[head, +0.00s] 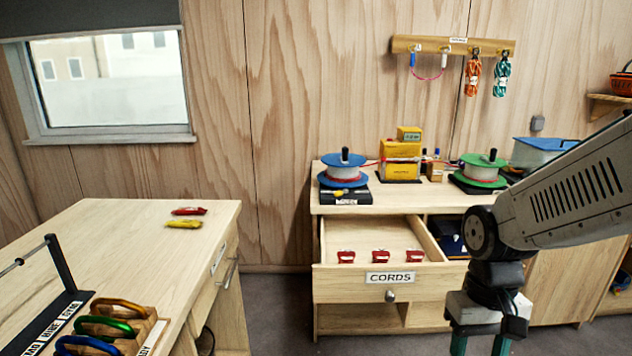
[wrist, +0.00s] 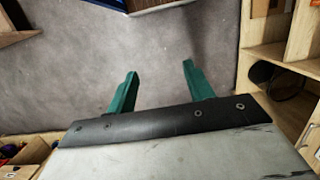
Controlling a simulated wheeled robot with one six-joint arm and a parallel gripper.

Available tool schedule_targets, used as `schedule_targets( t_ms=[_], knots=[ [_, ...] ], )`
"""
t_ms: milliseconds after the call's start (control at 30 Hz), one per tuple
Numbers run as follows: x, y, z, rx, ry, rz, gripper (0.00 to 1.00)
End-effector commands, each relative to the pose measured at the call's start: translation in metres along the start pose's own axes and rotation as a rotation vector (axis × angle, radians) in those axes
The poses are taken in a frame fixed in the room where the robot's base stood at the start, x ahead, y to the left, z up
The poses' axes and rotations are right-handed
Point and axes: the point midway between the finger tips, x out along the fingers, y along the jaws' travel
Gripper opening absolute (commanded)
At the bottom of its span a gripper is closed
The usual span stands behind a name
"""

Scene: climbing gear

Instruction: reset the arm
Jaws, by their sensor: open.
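My gripper (head: 480,345) hangs pointing down at the lower right of the head view, in front of the cabinet. Its two green fingers are cut off by the bottom edge there.
A drawer labelled CORDS (head: 391,278) stands open with several red packets inside. The cabinet top (head: 400,198) holds blue and green spools and a yellow box. A wooden bench (head: 110,240) stands at left; floor shows between them.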

Motion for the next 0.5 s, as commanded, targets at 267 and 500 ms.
schedule_targets(
  t_ms=[267, 500],
  knots=[
    [-0.058, 0.006, 0.085, 0.000, 0.054, 0.005, 0.52],
    [-0.087, 0.008, 0.111, 0.010, 0.230, 0.006, 0.52]
  ],
)
